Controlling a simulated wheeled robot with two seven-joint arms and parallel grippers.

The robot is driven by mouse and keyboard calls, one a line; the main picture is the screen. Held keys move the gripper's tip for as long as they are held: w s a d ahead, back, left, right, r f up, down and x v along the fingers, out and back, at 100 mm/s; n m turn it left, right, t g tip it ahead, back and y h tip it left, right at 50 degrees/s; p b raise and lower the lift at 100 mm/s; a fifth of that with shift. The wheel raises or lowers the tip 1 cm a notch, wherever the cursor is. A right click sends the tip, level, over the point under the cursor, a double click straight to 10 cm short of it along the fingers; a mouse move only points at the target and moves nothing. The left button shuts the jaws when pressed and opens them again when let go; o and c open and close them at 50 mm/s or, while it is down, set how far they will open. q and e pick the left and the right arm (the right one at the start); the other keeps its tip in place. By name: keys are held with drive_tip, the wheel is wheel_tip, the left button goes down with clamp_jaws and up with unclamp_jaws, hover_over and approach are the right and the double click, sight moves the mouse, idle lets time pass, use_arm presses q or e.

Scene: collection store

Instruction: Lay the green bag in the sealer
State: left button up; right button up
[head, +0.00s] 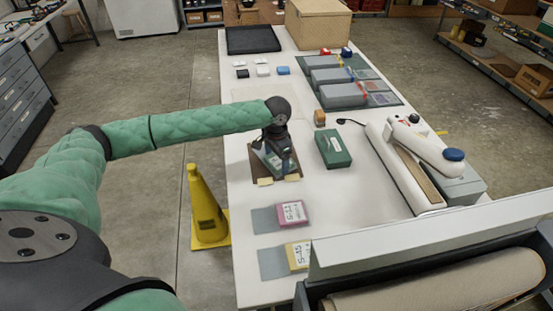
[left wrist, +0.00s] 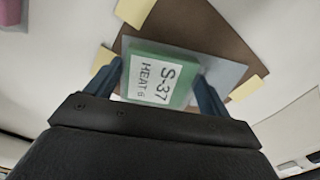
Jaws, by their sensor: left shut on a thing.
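The green bag (left wrist: 158,75) has a white label reading S-37 HEAT 6 and a clear grey margin. It lies at a brown mat (head: 290,152) with cream tape at its corners, on the white table. My left gripper (head: 277,160) points down over the mat, its fingers on both sides of the bag; in the left wrist view the left gripper (left wrist: 158,88) is shut on it. I cannot tell whether the bag is lifted off the mat. The sealer (head: 410,165), white with a blue knob, stands at the table's right side, its arm above a brown strip. My right gripper is not in view.
A green box (head: 333,149) and a small orange-brown block (head: 320,118) stand between mat and sealer. A pink bag (head: 292,213) and a yellow bag (head: 298,255) lie nearer. A paper roll (head: 440,285) is at the front right. A yellow cone (head: 205,205) stands on the floor left of the table.

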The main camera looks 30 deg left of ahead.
use_arm(q)
drive_tip(key=shift+f, duration=0.1)
drive_tip(key=o, duration=1)
